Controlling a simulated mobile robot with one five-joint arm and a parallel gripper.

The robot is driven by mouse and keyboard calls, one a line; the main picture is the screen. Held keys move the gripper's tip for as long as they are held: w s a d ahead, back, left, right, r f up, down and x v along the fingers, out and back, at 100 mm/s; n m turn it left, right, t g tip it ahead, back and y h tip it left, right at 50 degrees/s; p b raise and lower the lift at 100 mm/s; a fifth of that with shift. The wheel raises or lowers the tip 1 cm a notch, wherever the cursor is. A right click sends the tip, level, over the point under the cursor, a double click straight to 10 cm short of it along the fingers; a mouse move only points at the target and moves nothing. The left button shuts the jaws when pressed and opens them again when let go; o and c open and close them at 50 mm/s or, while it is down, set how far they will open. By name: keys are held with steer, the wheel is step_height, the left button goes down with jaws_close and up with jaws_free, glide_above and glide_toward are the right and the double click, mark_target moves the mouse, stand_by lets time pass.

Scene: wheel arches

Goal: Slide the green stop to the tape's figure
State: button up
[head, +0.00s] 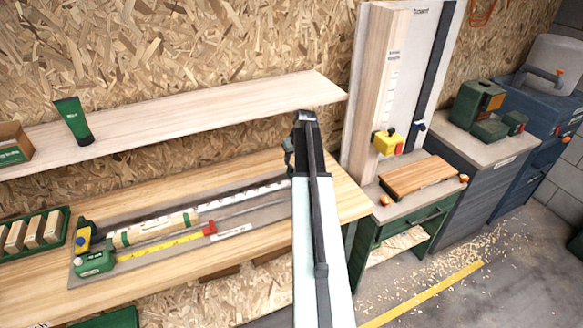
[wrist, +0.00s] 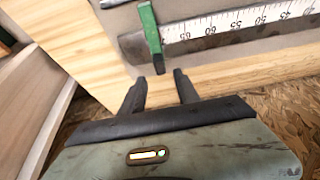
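The green stop (wrist: 150,38) is in the wrist view, upright across a grey rail at the left end of a white scale (wrist: 240,25). The scale's figures seem to fall from 65 rightward. My gripper (wrist: 160,78) is open, its two dark fingers apart just below the stop's lower end, with nothing between them. I cannot tell the exact gap. In the head view my arm hides most of the gripper and I cannot make out the stop. A yellow tape (head: 165,244) extends from a green tape measure (head: 95,262) to a red end piece (head: 209,228); its figures are too small to read.
A wooden piece with green bands (head: 155,228) lies beside the tape on the bench (head: 50,285). A tray of wooden blocks (head: 35,232) is at left. A shelf (head: 220,105) runs above the bench. An upright board with a yellow block (head: 388,143) stands right.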

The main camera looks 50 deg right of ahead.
mark_target(291, 166)
steer(key=b+x, duration=0.4)
steer(key=x, duration=0.2)
steer(key=shift+s+r, duration=0.1)
jaws_close()
stand_by(1.1)
